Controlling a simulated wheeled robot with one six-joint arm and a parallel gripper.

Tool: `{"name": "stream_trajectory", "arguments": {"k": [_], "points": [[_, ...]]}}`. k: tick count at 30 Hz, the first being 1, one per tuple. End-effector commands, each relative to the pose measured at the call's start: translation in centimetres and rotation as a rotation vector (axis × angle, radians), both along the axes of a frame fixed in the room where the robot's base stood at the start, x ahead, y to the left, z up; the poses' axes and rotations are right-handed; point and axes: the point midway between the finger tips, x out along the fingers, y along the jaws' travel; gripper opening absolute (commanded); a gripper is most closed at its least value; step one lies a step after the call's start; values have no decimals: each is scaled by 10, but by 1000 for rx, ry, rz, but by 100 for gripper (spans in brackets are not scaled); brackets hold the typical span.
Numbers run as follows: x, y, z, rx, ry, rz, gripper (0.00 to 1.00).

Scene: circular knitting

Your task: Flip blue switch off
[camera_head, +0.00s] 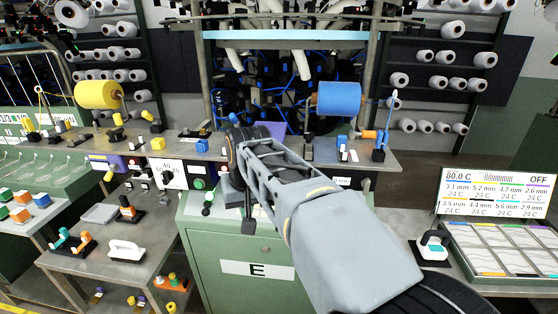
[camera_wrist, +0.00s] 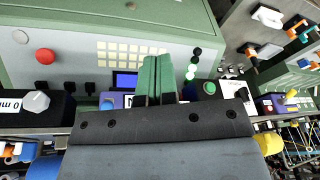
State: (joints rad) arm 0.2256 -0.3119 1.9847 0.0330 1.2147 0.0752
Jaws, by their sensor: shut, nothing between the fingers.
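My gripper (camera_wrist: 156,60) shows in the wrist view with its two green fingers together and nothing between them. The fingers reach over a grey-green panel. A blue knob (camera_wrist: 107,104) shows beside a purple block, left of the fingers and partly behind the dark gripper body. I cannot tell for sure that it is the blue switch. In the head view, a small blue piece (camera_head: 202,146) lies on the bench left of my arm, and a blue tip (camera_head: 233,118) shows just beyond my wrist. My fingertips are hidden there.
The bench (camera_head: 330,178) carries a yellow spool (camera_head: 97,95) and a blue spool (camera_head: 339,99). In the wrist view, a red button (camera_wrist: 45,56) and a green button (camera_wrist: 209,87) flank the fingers.

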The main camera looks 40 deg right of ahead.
Motion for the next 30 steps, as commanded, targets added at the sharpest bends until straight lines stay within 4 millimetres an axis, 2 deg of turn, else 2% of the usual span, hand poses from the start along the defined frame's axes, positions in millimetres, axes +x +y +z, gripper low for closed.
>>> {"name": "stream_trajectory", "arguments": {"k": [1, 6, 9, 12, 18, 30], "points": [[13, -21, 31, 13, 12, -65, 0], [34, -79, 97, 57, 48, -239, 0], [38, -107, 124, 78, 65, -317, 0], [39, -128, 142, 95, 76, -375, 0], [37, -150, 160, 111, 88, -432, 0], [37, -152, 161, 113, 88, -440, 0]]}}
